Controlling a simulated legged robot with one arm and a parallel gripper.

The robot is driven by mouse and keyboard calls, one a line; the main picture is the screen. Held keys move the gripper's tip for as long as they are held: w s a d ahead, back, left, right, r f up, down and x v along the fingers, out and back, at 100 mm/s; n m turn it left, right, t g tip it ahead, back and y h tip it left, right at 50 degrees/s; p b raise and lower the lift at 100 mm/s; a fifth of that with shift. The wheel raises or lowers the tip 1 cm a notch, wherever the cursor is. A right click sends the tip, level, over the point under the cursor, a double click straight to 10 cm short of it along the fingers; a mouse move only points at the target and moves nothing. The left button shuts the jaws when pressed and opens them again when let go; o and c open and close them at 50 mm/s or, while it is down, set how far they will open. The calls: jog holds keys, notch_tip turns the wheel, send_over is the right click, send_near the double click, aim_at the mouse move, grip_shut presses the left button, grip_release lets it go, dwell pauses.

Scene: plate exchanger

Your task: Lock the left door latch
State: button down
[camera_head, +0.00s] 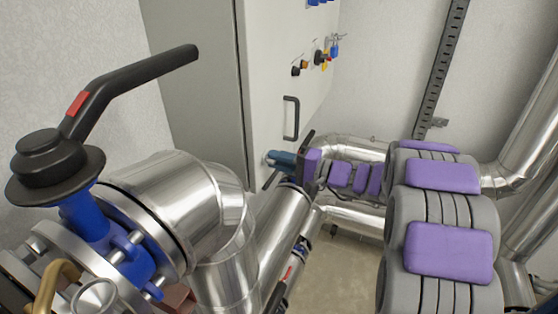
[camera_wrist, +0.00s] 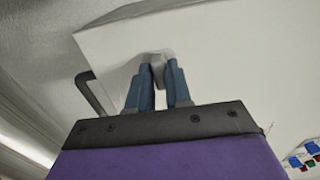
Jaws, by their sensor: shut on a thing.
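The left door latch (camera_wrist: 157,61) is a small grey knob standing out from the pale cabinet face in the wrist view. My gripper (camera_wrist: 159,74), with two blue fingers, is shut on it, one finger on each side. The fingertips hide part of the latch. In the head view my gripper (camera_head: 269,159) reaches the lower part of the light grey cabinet (camera_head: 280,70), below a black door handle (camera_head: 291,118). The latch itself is hidden or too small to make out there. The handle also shows in the wrist view (camera_wrist: 93,94), left of the fingers.
A large black valve lever (camera_head: 125,80) on a blue valve stands close at the left. Shiny metal pipes (camera_head: 185,195) run below and beside my arm. Control knobs (camera_head: 318,58) sit higher on the cabinet. Some bare floor (camera_head: 340,265) shows between the pipes and my arm.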

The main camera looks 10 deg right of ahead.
jog(key=shift+f, duration=0.1)
jog(key=m+p, duration=1.5)
jog(key=m, duration=0.1)
jog(key=shift+p, duration=0.3)
dwell(1.2)
jog(key=c, duration=1.1)
grip_release()
jog(key=shift+w, duration=0.15)
jog(key=shift+d, duration=0.1)
